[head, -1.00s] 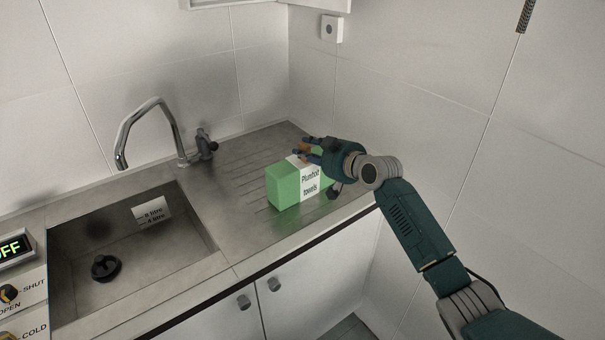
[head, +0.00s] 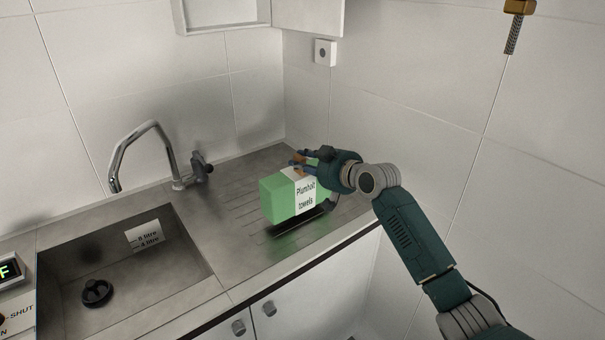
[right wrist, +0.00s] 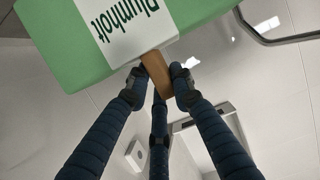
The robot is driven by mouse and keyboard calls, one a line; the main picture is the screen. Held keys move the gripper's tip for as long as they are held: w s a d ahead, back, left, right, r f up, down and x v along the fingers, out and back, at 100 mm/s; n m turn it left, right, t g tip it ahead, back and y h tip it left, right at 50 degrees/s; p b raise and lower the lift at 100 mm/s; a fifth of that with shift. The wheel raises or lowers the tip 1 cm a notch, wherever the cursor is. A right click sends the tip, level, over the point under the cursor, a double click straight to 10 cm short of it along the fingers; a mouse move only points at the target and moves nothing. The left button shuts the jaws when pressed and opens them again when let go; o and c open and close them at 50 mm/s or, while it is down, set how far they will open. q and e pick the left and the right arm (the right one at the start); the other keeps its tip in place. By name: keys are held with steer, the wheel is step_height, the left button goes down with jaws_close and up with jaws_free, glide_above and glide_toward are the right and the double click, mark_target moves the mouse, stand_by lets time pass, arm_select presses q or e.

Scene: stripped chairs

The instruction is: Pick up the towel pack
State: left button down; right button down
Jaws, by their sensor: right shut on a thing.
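The towel pack (head: 278,199) is a green box with a white label reading "Plumholt towels". It is held a little above the ribbed drainboard, with a dark shadow under it. My right gripper (head: 303,160) is shut on it at its upper right side. In the right wrist view the pack (right wrist: 60,50) fills the upper left, and my dark blue fingers (right wrist: 158,88) close around a brown tab at its edge. My left gripper is not in view.
The steel sink (head: 120,262) with a black plug (head: 97,293) lies left of the drainboard (head: 235,205). A curved tap (head: 150,128) stands behind it. Tiled walls close in behind and at the right. A cabinet (head: 310,18) hangs above.

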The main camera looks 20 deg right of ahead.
step_height(320, 180, up, 17)
steer(key=b, duration=0.2)
steer(key=shift+b, duration=0.4)
